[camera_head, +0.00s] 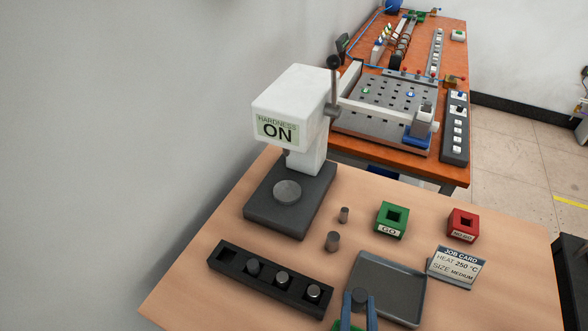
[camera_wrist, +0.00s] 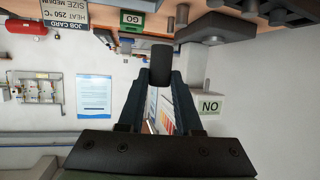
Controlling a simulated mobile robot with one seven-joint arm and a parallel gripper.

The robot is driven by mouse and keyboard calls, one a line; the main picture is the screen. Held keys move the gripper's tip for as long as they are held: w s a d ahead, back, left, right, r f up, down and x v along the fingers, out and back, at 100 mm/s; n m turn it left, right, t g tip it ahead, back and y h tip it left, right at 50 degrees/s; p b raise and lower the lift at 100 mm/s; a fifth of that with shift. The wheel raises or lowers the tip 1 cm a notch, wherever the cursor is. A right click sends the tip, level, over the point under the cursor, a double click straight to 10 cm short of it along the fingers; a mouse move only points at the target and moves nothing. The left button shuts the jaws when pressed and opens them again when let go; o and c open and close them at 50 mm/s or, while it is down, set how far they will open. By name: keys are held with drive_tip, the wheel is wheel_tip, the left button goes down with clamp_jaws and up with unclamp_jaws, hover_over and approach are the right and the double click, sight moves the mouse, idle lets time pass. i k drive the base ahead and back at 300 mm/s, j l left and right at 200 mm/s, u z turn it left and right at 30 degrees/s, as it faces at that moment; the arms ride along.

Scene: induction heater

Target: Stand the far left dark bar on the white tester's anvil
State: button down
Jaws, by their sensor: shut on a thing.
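A dark bar (camera_wrist: 160,65) is held upright between the fingertips of my gripper (camera_wrist: 158,85) in the wrist view. In the head view, my gripper (camera_head: 360,300) is at the bottom, shut on the bar (camera_head: 360,295), in front of the grey tray. The white tester (camera_head: 290,105) reads ON and stands at the back left of the table. Its round grey anvil (camera_head: 287,191) is bare, on the dark base (camera_head: 265,215). My gripper is to the right of and nearer than the anvil.
A black rack (camera_head: 240,271) has an empty left slot and three bars. Two small grey cylinders (camera_head: 333,241) stand beside the grey tray (camera_head: 400,275). A green GO block (camera_head: 393,218), a red block (camera_head: 463,222) and a job card (camera_head: 458,264) are at the right.

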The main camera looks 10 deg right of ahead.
sight(288, 190)
drive_tip(key=i+l, duration=0.25)
drive_tip(key=i, duration=0.15)
drive_tip(key=i+l, duration=0.25)
drive_tip(key=i, duration=0.15)
